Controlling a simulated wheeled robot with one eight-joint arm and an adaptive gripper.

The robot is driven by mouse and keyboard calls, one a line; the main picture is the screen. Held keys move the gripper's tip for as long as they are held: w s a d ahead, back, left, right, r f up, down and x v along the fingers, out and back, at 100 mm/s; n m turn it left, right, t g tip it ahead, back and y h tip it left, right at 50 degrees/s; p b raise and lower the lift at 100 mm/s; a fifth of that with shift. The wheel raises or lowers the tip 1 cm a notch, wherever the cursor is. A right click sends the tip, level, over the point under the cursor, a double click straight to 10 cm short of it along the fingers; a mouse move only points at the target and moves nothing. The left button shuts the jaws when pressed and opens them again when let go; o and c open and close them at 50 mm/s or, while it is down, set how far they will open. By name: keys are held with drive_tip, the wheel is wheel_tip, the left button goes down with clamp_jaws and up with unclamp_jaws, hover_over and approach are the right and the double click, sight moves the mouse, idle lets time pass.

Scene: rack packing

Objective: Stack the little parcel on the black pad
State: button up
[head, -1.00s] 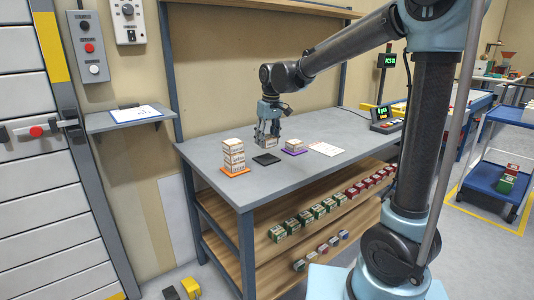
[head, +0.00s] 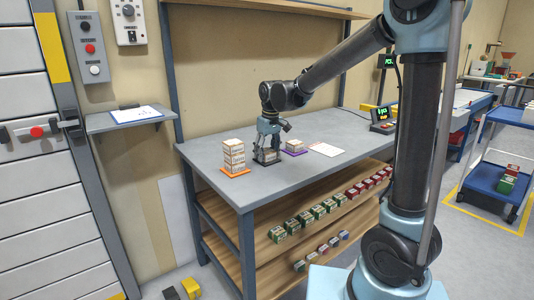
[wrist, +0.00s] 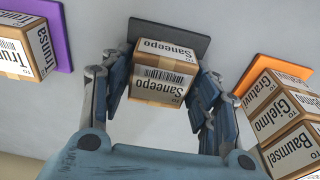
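The little parcel, a cardboard box with a white label reading "Saneepo" (wrist: 165,75), sits between the fingers of my gripper (wrist: 164,78) in the wrist view. The fingers close on its two sides. The black pad (wrist: 185,38) shows behind the parcel in the wrist view, partly covered by it. In the head view my gripper (head: 268,152) points down over the pad's place on the table, and the pad is mostly hidden there. The parcel is low over or on the pad; I cannot tell whether it touches.
An orange pad (head: 236,172) with a stack of similar parcels (head: 234,154) stands close to the left of my gripper. A purple pad (head: 293,152) with a parcel (head: 294,145) is to the right. A white sheet (head: 326,149) lies farther right. The grey table's front (head: 270,182) is clear.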

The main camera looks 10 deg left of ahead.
sight(270, 152)
drive_tip(key=shift+r, duration=0.1)
idle(0.3)
wheel_tip(270, 152, up, 12)
drive_tip(key=s+d, duration=0.1)
drive_tip(key=shift+d, duration=0.25)
drive_tip(key=s+d+f+m, duration=0.2)
drive_tip(key=s+d, duration=0.1)
drive_tip(key=d, duration=0.6)
drive_tip(key=s+d+f+m, duration=0.1)
drive_tip(key=s+d+f, duration=0.1)
drive_tip(key=d, duration=0.6)
drive_tip(key=s+d+f+m, duration=0.2)
drive_tip(key=s+d, duration=0.1)
drive_tip(key=d, duration=0.6)
drive_tip(key=s+d+f+m+t+h, duration=0.1)
drive_tip(key=s+d+f+m, duration=0.3)
drive_tip(key=s+d+f, duration=0.9)
drive_tip(key=shift+s+f+m, duration=0.4)
drive_tip(key=shift+s+f, duration=0.15)
drive_tip(key=shift+s, duration=0.05)
